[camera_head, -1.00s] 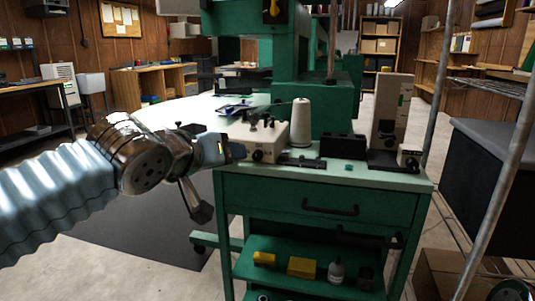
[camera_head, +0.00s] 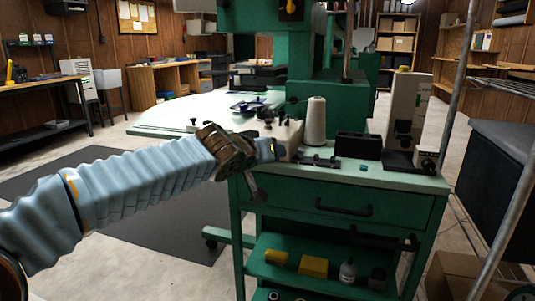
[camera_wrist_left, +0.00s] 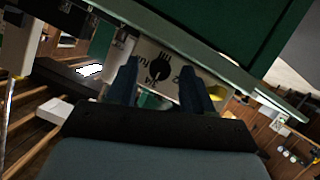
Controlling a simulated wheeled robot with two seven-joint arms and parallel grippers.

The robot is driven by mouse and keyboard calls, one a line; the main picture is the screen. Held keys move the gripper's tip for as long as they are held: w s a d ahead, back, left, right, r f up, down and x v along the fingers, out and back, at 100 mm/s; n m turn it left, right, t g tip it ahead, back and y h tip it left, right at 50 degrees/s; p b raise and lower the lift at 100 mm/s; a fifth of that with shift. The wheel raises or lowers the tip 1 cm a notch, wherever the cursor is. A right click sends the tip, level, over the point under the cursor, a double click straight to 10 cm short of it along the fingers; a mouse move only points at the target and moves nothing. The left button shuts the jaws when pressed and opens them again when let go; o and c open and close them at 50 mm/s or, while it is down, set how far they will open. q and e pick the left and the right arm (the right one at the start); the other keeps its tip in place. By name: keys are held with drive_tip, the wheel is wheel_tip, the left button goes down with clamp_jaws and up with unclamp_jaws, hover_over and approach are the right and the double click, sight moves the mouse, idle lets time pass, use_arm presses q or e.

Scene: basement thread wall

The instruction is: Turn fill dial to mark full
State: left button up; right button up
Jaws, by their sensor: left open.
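The fill dial (camera_wrist_left: 158,62) is a black knob on a cream panel (camera_wrist_left: 180,78), seen ahead of my left gripper (camera_wrist_left: 158,88) in the left wrist view. Dark lettering surrounds the knob, including what looks like "Full" to its left. I cannot tell which mark the pointer faces. In the head view my left gripper (camera_head: 272,149) is at the front left of the cream box (camera_head: 290,136) and hides the dial. Contact is not clear.
The box stands on a green cabinet's pale top (camera_head: 400,180). A white thread cone (camera_head: 315,122), a black holder (camera_head: 358,145) and a tall beige device (camera_head: 406,110) stand to its right. A green machine column rises behind. A metal pole (camera_head: 455,90) is at the right.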

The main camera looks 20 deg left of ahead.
use_arm(q)
clamp_jaws()
drive_tip(key=shift+d+f+m+t+y+b, duration=0.1)
drive_tip(key=shift+d+m+y+b, duration=0.1)
drive_tip(key=shift+m+y+b, duration=1)
drive_tip(key=shift+d+f+m+t+y+b, duration=0.15)
drive_tip(key=shift+m+y+b, duration=0.5)
drive_tip(key=shift+m+b, duration=1.05)
drive_tip(key=shift+d+r+m+t+y+b, duration=0.1)
drive_tip(key=shift+d+m+y+b, duration=0.1)
drive_tip(key=shift+m+y+b, duration=1.2)
drive_tip(key=shift+h+b, duration=0.25)
drive_tip(key=shift+b, duration=0.05)
